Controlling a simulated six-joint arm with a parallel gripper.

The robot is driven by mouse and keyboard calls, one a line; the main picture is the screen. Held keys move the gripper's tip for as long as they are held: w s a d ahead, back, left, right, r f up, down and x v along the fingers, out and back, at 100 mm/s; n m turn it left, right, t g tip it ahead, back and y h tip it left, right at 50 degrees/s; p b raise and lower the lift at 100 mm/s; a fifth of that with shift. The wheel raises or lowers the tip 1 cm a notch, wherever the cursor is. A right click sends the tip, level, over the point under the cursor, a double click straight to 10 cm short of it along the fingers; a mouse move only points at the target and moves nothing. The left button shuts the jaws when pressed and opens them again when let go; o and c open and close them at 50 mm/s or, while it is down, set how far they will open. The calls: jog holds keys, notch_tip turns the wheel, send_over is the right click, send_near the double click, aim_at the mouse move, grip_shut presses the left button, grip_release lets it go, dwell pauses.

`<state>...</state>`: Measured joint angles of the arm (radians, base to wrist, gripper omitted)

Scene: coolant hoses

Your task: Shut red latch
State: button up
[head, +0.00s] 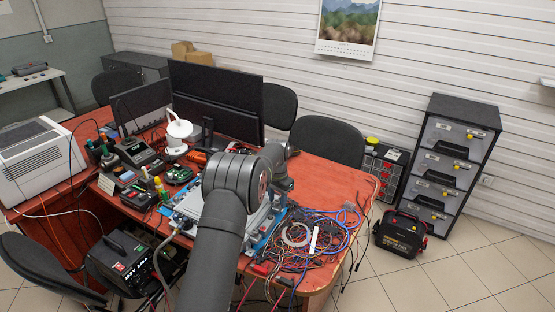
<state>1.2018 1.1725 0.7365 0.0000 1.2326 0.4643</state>
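My dark grey arm rises from the bottom middle of the head view and bends over the red-brown desk (345,180).
Tangled coloured cables (320,232) lie right of the rig. Small devices (138,155), a white lamp (179,130) and monitors (222,92) crowd the desk's left and back. The desk's back right is clear. A drawer cabinet (437,188) stands on the floor at right.

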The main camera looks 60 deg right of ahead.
notch_tip(320, 180, up, 17)
jog(key=m, duration=0.1)
jog(key=shift+r, duration=0.2)
dwell(0.3)
jog(key=shift+w+a, duration=0.1)
jog(key=shift+a, duration=0.05)
jog(key=shift+c, duration=1.4)
jog(key=w+a+f+n, duration=0.1)
jog(key=a+n, duration=0.4)
jog(key=a, duration=0.6)
jog(key=w+a+f+n, duration=0.2)
jog(key=a+n, duration=0.2)
jog(key=a, duration=0.7)
jog(key=f, duration=1.6)
jog(key=shift+s+f, duration=0.2)
jog(key=shift+s, duration=0.05)
grip_shut()
